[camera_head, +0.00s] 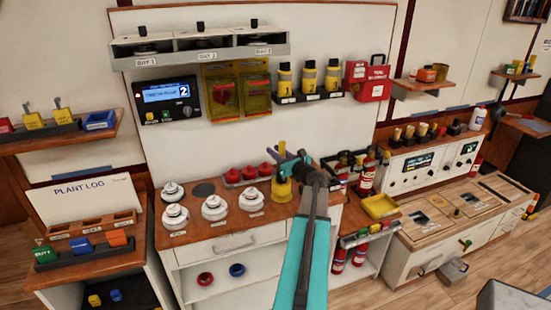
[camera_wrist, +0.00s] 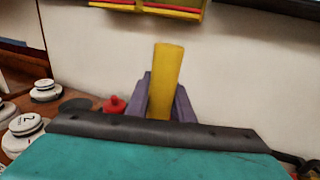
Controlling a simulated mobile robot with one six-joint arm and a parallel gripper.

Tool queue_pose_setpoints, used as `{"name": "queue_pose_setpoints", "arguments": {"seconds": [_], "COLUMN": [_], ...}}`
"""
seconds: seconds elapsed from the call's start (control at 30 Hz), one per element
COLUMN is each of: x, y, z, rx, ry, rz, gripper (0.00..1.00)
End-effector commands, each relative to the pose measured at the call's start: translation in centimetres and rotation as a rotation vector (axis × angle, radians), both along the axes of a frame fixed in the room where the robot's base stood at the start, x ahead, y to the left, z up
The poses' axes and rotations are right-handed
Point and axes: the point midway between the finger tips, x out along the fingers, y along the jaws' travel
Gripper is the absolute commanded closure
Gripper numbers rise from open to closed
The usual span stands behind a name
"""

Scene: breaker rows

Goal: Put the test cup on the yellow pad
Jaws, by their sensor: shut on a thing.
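My gripper (camera_head: 288,164) is above the right end of the wooden counter. Its purple jaws (camera_wrist: 164,102) are shut on a yellow upright piece (camera_wrist: 166,75) in the wrist view. In the head view a yellow piece (camera_head: 281,191) shows just below the jaws, by the counter's back right. I cannot tell whether it is the test cup, or whether its foot touches the counter. A yellow square pad or tray (camera_head: 380,206) lies to the right of the counter, apart from my gripper.
White numbered knobs (camera_head: 214,208) and red knobs (camera_head: 249,173) stand on the counter left of my gripper. Yellow bottles (camera_head: 308,78) sit on a wall shelf above.

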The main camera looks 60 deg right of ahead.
Motion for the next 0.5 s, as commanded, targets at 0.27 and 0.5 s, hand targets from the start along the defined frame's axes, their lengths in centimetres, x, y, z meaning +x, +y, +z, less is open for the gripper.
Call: {"name": "queue_pose_setpoints", "arguments": {"seconds": [0.27,0.5], "x": [0.0,0.0], "y": [-0.1,0.0], "z": [-2.0,-2.8], "rx": [0.001,0.0], "ry": [-0.002,-0.001], "rz": [0.0,0.0], "gripper": [1.0,1.0]}}
